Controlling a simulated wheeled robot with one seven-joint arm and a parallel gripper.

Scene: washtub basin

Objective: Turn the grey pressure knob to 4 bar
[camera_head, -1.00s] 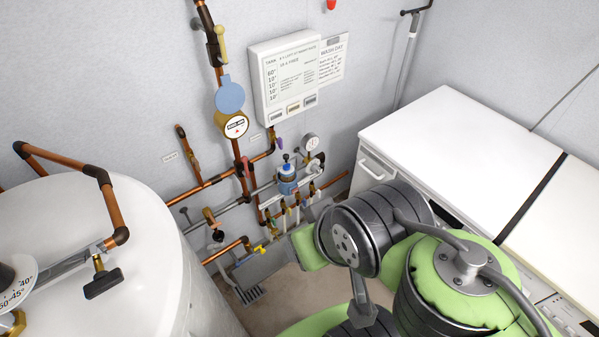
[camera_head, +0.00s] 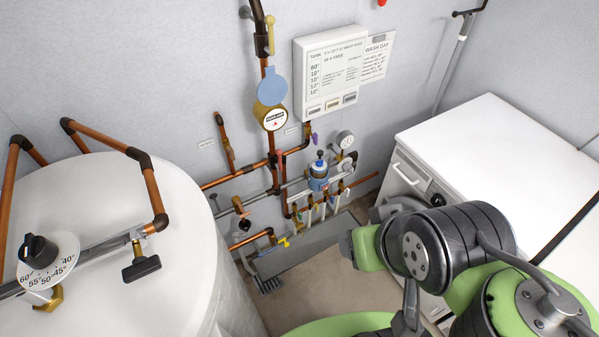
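The pressure regulator (camera_head: 318,178) is a small blue and silver body on the pipework at the back wall. Its top carries a small blue and dark cap (camera_head: 320,156); I cannot make out a grey knob or its markings at this size. A round white-faced pressure gauge (camera_head: 345,139) sits just right of it, its reading too small to tell. My arm fills the lower right, in front of the washing machine and apart from the regulator in the picture. I cannot make out my gripper's fingers; they are out of sight or hidden by the arm.
A large white tank (camera_head: 180,240) with copper pipes and a dark-knobbed temperature dial (camera_head: 48,262) stands left. White machines (camera_head: 490,150) stand right. Several small valves (camera_head: 310,208) hang below the regulator.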

